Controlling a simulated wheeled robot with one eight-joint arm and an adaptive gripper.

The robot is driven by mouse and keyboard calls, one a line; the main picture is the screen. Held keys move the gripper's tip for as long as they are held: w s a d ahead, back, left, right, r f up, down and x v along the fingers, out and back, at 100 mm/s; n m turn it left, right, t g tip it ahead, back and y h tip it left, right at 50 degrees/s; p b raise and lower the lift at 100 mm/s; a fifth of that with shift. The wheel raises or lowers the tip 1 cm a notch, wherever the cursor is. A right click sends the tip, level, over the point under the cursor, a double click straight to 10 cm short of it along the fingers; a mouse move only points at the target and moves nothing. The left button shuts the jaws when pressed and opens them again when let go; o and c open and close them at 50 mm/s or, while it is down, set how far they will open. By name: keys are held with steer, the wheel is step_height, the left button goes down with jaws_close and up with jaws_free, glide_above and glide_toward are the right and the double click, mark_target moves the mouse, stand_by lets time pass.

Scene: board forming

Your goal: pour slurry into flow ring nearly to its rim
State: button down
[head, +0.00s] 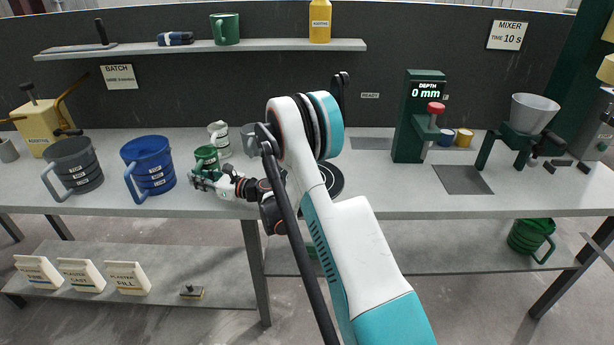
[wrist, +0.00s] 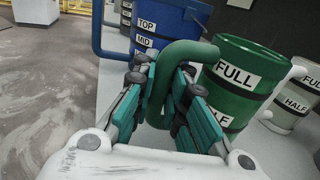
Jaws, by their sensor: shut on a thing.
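A green measuring cup (head: 207,154) with FULL and HALF labels stands upright on the bench, left of centre; it is large in the wrist view (wrist: 235,85). My gripper (head: 203,178) is at its near side. In the wrist view my gripper (wrist: 168,95) has its fingers shut on either side of the cup's green handle. The inside of the cup is hidden, so I cannot tell whether it holds slurry. A dark round plate (head: 333,180) lies partly behind my arm at the bench's middle. I cannot make out a flow ring; my arm covers part of that area.
A blue bucket (head: 148,165) and a dark grey bucket (head: 74,167) stand left of the cup. A white cup (head: 219,138) and a grey cup (head: 249,139) stand close behind. A depth gauge (head: 418,130) reads 0 mm, and a grey funnel (head: 533,112) stands right.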

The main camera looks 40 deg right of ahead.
steer(key=shift+r+p, duration=0.85)
steer(key=shift+r, duration=1.45)
